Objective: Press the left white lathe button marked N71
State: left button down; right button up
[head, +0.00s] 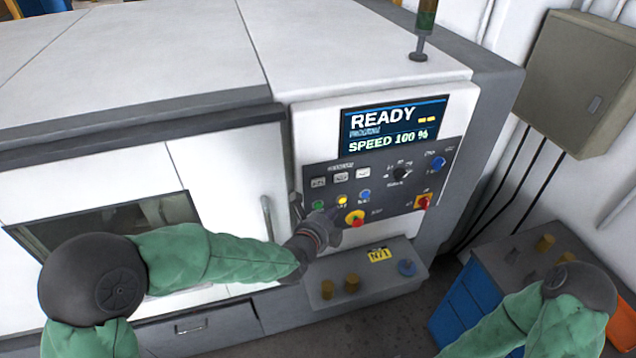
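The lathe's dark control panel (385,185) is on the front of the white machine. Near its upper left is a row of small keys: a left key (318,183), a middle key (341,177) and a whiter right key (363,172). Their markings are too small to read. A yellow plate reading N71 (380,255) lies on the ledge below. My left gripper (316,209) is at the panel's lower left corner, below the left key, its dark fingers apart with nothing seen between them. I cannot tell whether it touches the panel. My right gripper is out of view.
Below the keys are green (318,205), lit yellow (342,200) and blue (365,195) buttons, and a red-and-yellow stop button (355,217). A screen (394,125) reads READY, SPEED 100 %. A door handle (267,218) stands left of my gripper. A blue cabinet (475,300) is at right.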

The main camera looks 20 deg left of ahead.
aim_at(324, 183)
pick_arm(q)
jog(key=shift+a, duration=0.1)
jog(key=shift+w+a+b, duration=0.65)
jog(key=shift+w+a, duration=0.15)
jog(key=shift+w, duration=0.4)
jog(key=shift+w+a+b, duration=0.6)
jog(key=shift+w+a, duration=0.2)
jog(key=shift+w, duration=0.45)
jog(key=shift+w+a+b, duration=0.65)
jog(key=shift+w+a, duration=0.15)
jog(key=shift+w, duration=0.4)
jog(key=shift+w+a, duration=0.1)
jog(key=shift+w+a+b, duration=0.15)
jog(key=shift+w+b, duration=0.1)
jog(key=shift+b, duration=0.1)
jog(key=shift+w+a+b, duration=0.25)
jog(key=shift+w+b, duration=0.05)
jog(key=shift+s+d, duration=0.5)
jog(key=shift+s, duration=0.2)
